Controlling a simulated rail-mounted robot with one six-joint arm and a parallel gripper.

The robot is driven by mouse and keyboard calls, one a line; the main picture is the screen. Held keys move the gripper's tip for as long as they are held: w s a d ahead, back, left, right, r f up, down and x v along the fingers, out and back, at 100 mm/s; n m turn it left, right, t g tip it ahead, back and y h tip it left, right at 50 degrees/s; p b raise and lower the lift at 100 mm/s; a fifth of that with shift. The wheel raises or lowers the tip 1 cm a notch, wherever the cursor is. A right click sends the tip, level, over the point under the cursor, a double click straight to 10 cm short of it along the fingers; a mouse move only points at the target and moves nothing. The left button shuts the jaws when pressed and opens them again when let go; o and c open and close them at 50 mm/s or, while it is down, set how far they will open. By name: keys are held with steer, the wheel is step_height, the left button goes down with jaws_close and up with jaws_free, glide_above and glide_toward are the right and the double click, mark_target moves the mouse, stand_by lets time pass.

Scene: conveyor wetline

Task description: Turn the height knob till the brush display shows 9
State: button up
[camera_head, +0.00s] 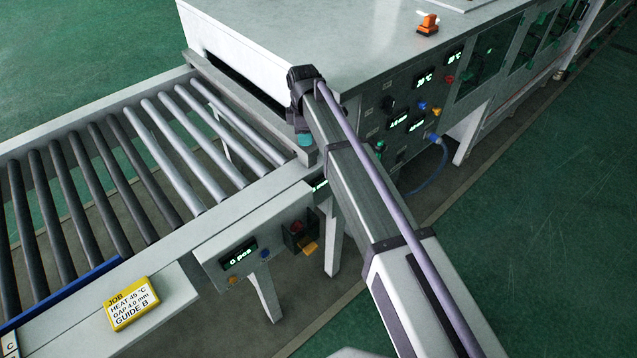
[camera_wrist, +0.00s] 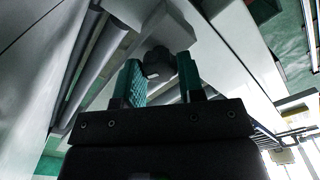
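My gripper (camera_head: 305,138) is at the corner of the white machine housing, above the end of the roller conveyor; only a little of its teal tip shows in the head view. In the wrist view, its two teal fingers (camera_wrist: 161,82) stand apart with a dark grey knob-like part (camera_wrist: 158,62) between or just beyond them. I cannot tell whether they touch it. A small lit display (camera_head: 320,184) is partly hidden beside my arm, and its reading is unclear. I cannot tell which display belongs to the brush.
The machine's side panel (camera_head: 400,125) carries several lit displays, a black knob (camera_head: 388,103), a red button (camera_head: 450,79) and a blue button (camera_head: 422,106). A conveyor control box (camera_head: 240,257) has another display. A yellow job card (camera_head: 130,303) lies on the conveyor frame. Green floor is clear at right.

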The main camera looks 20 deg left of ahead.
steer(key=shift+o, duration=1.3)
step_height(320, 180, up, 6)
steer(key=p, duration=0.6)
steer(key=shift+r, duration=0.15)
